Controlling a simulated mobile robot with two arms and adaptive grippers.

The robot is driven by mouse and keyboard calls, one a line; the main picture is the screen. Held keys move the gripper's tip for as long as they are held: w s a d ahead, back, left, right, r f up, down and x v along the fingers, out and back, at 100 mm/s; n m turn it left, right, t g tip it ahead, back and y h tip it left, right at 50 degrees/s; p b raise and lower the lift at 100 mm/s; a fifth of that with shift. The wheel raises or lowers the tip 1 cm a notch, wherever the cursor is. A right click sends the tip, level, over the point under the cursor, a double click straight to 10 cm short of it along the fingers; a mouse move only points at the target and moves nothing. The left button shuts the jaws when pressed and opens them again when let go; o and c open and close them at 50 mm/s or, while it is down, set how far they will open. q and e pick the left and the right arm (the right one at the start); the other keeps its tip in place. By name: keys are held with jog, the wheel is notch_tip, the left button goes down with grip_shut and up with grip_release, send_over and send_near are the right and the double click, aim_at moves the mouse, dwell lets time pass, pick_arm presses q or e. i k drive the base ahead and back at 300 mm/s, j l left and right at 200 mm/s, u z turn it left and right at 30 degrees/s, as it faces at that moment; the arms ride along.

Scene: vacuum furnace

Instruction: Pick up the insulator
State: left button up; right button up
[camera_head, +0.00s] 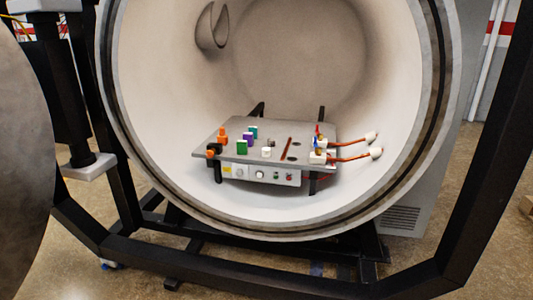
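Inside the open round vacuum chamber (118,110), a grey metal plate (205,142) stands on black legs. I cannot tell for certain which part is the insulator. A small white piece (267,152) sits upright near the plate's front middle. Two white cylindrical pieces, an upper one (371,137) and a lower one (376,153), are at the ends of orange rods or cables (350,156) reaching out from the plate's right side. Neither of my grippers shows in this view.
Green (242,146), purple (248,138) and orange (222,134) blocks stand on the plate's left half. A control panel (260,174) with knobs is along its front. The chamber's thick rim (440,120) and black frame (480,180) surround the opening. A round metal door (22,170) is at left.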

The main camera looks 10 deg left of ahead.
aim_at(265, 152)
jog(key=i+j+u, duration=0.15)
jog(key=i, duration=0.65)
jog(key=i+l+u, duration=0.2)
jog(key=i, duration=0.6)
jog(key=i+u, duration=0.15)
jog(key=i, duration=0.65)
